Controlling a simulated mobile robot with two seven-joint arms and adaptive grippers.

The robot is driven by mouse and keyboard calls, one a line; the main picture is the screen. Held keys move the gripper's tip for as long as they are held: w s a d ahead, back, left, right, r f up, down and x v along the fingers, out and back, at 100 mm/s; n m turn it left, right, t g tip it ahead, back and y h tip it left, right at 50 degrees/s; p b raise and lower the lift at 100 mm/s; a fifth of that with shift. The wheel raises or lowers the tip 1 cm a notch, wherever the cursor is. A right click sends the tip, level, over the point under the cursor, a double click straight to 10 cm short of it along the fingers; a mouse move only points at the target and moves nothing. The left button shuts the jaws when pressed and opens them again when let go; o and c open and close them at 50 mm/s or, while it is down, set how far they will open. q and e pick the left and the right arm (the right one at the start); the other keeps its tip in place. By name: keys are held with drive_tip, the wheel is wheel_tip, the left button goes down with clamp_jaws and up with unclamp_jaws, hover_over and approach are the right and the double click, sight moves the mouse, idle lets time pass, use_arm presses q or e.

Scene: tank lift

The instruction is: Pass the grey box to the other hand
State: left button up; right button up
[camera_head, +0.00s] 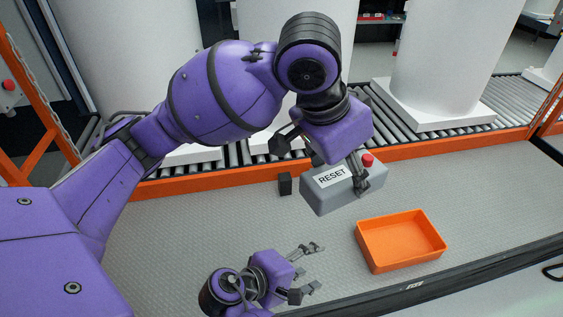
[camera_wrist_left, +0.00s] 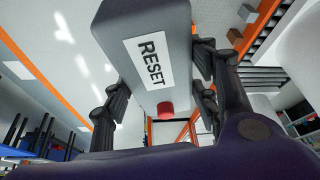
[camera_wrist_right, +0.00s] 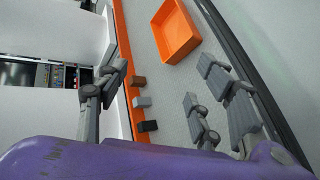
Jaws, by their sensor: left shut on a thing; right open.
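The grey box (camera_head: 340,195) has a white RESET label and a red button on one end. It is held above the grey work surface, left of and behind the orange tray (camera_head: 400,243). My left gripper (camera_head: 322,166) is shut on it from above. In the left wrist view the box (camera_wrist_left: 150,25) sits between both fingers, its red button at the near end. My right gripper (camera_head: 314,268) is open and empty, low in the head view, below and apart from the box. In the right wrist view its fingers (camera_wrist_right: 155,85) are spread, and the grey box is not seen.
The orange tray looks empty. A small dark block (camera_head: 285,183) sits left of the grey box; the right wrist view shows several small blocks (camera_wrist_right: 142,102) along the orange rail. Behind the orange rail (camera_head: 440,142) is a roller conveyor with large white cylinders (camera_head: 440,60). The surface left of my right gripper is clear.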

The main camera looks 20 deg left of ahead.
drive_tip(key=a+r+t+h, duration=0.1)
drive_tip(key=a+r+t, duration=0.25)
drive_tip(key=r, duration=0.65)
drive_tip(key=m+t+h, duration=0.1)
drive_tip(key=m+h, duration=0.2)
drive_tip(key=m, duration=0.1)
approach(337, 174)
drive_tip(key=a+f, duration=0.1)
drive_tip(key=w+a+f, duration=0.1)
drive_tip(key=f, duration=0.1)
drive_tip(key=shift+w+f, duration=0.15)
drive_tip(key=shift+f, duration=0.1)
drive_tip(key=shift+w+d+r, duration=0.15)
drive_tip(key=shift+d+r, duration=0.1)
drive_tip(key=shift+w+d, duration=0.2)
drive_tip(key=shift+w, duration=0.05)
drive_tip(key=shift+n, duration=0.3)
drive_tip(key=x, duration=1.1)
drive_tip(key=shift+d, duration=0.1)
drive_tip(key=shift+c, duration=0.4)
